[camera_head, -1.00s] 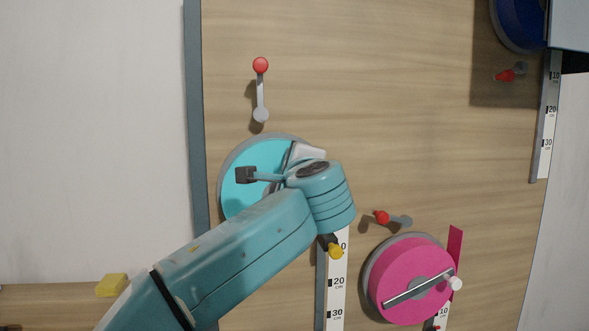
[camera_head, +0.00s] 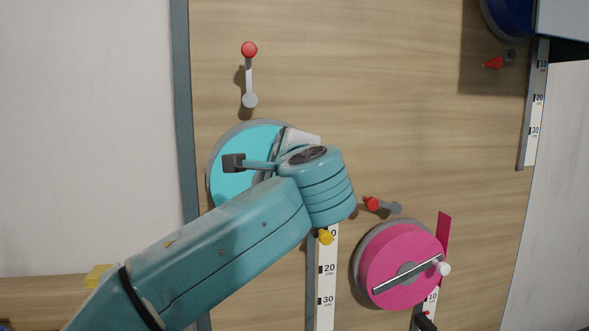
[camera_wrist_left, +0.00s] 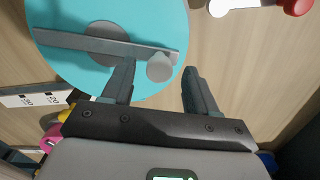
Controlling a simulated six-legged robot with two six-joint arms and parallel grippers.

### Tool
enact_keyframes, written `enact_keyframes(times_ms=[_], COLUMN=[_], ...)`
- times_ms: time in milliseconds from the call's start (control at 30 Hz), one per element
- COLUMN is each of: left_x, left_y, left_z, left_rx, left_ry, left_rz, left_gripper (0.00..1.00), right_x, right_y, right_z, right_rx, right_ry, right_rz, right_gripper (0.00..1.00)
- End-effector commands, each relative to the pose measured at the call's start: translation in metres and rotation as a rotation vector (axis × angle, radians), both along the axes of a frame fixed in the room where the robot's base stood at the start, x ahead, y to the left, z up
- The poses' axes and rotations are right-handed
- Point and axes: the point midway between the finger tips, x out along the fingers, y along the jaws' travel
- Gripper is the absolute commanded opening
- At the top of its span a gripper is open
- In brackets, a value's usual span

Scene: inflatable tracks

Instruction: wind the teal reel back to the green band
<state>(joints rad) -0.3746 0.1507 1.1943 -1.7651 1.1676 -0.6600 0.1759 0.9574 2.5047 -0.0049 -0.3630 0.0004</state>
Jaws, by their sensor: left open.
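The teal reel (camera_head: 228,183) is mounted on the wooden board, partly hidden behind my left arm in the head view. The left wrist view shows its teal face (camera_wrist_left: 75,75), a grey crank bar (camera_wrist_left: 100,42) and a pale crank knob (camera_wrist_left: 159,67). My left gripper (camera_wrist_left: 155,75) is open in front of the reel, with the knob between its fingers, closer to the left one. No grip on it shows. In the head view a dark finger (camera_head: 233,162) is over the reel's face. A scale strip (camera_head: 325,290) runs below the reel. I see no green band. My right gripper is not in view.
A lever with a red ball (camera_head: 249,50) sits above the teal reel. A pink reel (camera_head: 400,268) and another red-tipped lever (camera_head: 372,204) are at lower right. A blue reel (camera_head: 505,18) is at upper right. The board's upper middle is clear.

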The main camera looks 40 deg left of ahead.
Motion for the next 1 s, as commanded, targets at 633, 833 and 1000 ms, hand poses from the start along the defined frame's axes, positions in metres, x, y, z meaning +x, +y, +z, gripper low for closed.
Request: enact_keyframes(times_ms=[633,833,1000], left_x=[-0.084,-0.085,-0.085], left_y=[-0.097,-0.098,-0.098], left_z=[0.000,0.000,0.000], left_rx=[-0.001,0.000,0.000], left_ry=[-0.002,-0.001,-0.001], left_rz=[0.000,0.001,0.001], left_gripper=[0.58,0.58,0.58], right_x=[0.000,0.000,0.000], right_y=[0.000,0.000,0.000], right_z=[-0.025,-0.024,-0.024], right_rx=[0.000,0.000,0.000], right_ry=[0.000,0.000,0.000], right_rz=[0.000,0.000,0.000], right_gripper=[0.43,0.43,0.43])
